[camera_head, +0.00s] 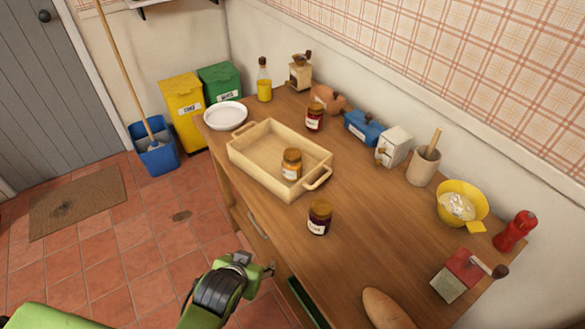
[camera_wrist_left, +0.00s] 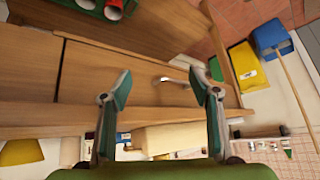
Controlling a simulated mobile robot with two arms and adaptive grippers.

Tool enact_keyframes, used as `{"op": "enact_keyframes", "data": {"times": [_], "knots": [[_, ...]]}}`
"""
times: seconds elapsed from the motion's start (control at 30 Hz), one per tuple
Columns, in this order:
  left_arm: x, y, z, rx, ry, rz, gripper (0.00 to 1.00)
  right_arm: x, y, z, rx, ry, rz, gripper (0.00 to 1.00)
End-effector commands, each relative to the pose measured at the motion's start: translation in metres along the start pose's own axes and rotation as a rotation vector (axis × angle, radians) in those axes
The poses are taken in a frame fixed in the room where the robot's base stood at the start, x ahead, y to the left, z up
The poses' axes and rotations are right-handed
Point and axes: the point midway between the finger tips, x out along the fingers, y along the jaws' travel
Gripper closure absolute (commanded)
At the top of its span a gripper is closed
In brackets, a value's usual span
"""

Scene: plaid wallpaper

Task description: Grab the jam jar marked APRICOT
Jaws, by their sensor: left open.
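A jam jar with golden-orange contents (camera_head: 291,164) stands upright inside the wooden tray (camera_head: 249,162), near its front right end. A dark jam jar (camera_head: 319,217) stands on the table to the right of the tray. A red jam jar (camera_head: 314,117) stands behind the tray. Each has a pale label, too small for me to read. My left gripper (camera_head: 268,269) is beyond the table's front edge, apart from all the jars. In the left wrist view, its fingers (camera_wrist_left: 164,92) are spread and empty, facing the table's drawer front. My right gripper is out of view.
The wooden table (camera_head: 365,225) has clear room around the dark jar. A white plate (camera_head: 225,115) lies left of the tray. A drawer handle (camera_head: 257,225) juts from the front.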

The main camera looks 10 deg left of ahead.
Motion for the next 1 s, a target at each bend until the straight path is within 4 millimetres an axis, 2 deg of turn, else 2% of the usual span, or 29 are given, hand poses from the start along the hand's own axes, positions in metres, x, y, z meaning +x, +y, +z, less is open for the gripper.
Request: {"op": "enact_keyframes", "data": {"times": [0.23,0.4,0.63,0.73,0.83,1.0], "knots": [[-0.052,-0.011,-0.057,-0.056,0.121,-0.027,0.44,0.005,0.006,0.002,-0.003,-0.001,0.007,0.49],[-0.042,-0.001,-0.121,-0.082,0.303,-0.036,0.44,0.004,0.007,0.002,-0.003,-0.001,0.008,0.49],[-0.046,0.016,-0.197,-0.095,0.527,-0.024,0.44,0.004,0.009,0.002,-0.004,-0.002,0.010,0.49],[-0.049,0.022,-0.216,-0.095,0.586,-0.016,0.44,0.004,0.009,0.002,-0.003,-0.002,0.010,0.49],[-0.045,0.025,-0.228,-0.094,0.609,-0.012,0.44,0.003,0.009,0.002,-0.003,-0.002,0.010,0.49],[-0.020,0.023,-0.246,-0.092,0.610,-0.013,0.44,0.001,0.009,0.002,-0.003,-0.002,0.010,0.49]]}}
